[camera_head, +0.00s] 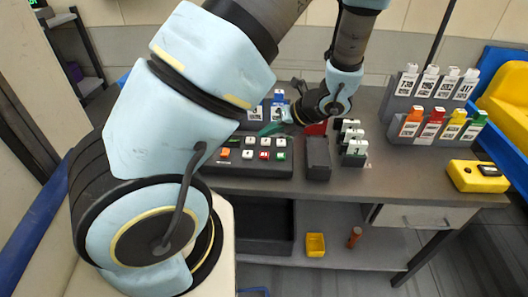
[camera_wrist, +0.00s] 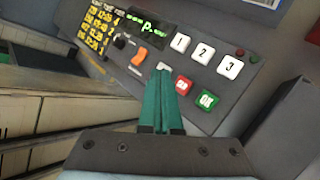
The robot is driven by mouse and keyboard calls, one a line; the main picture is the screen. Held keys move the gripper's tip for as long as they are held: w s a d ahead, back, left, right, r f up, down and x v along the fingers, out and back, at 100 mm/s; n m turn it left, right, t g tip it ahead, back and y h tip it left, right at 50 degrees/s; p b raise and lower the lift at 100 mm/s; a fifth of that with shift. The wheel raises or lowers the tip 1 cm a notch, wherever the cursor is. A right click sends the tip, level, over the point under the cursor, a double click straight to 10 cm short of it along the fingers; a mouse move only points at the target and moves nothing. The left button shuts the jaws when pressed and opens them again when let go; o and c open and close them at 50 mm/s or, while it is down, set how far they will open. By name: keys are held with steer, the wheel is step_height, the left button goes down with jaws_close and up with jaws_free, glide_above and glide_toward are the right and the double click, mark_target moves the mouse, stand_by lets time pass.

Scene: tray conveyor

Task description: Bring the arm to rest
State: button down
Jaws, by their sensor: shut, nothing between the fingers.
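My gripper (camera_wrist: 162,95) has two green fingers that lie together with nothing between them. In the wrist view the fingertips are over the lower part of a dark control panel (camera_wrist: 265,75), beside an orange switch (camera_wrist: 139,56) and a red button (camera_wrist: 184,85). I cannot tell whether the tips touch the panel. In the head view my gripper (camera_head: 270,129) is above the back edge of the panel (camera_head: 222,168) on the desk. The arm is bent and reaches out over the desk.
A dark upright block (camera_head: 318,158) stands right of the panel. Racks of labelled bottles (camera_head: 434,123) stand at the desk's right, with a yellow device (camera_head: 478,176) in front. The desk's right front (camera_head: 410,175) is clear.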

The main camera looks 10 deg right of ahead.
stand_by(0.5)
steer(key=s+a+r+n+g+h, duration=0.1)
steer(key=s+a+r+n+h, duration=0.1)
steer(key=n, duration=0.9)
steer(key=s+a+r+n+g+h+b, duration=0.1)
steer(key=s+a+r+n+h, duration=0.1)
steer(key=a+n, duration=0.5)
steer(key=s+a+r+n+g+h+b, duration=0.1)
steer(key=s+a+r+n+h, duration=0.1)
steer(key=n, duration=1.3)
steer(key=shift+s+a+r+g+h, duration=0.35)
steer(key=shift+a+r+h, duration=0.55)
steer(key=shift+a+r, duration=0.7)
steer(key=shift+d+r, duration=0.15)
steer(key=shift+d, duration=0.05)
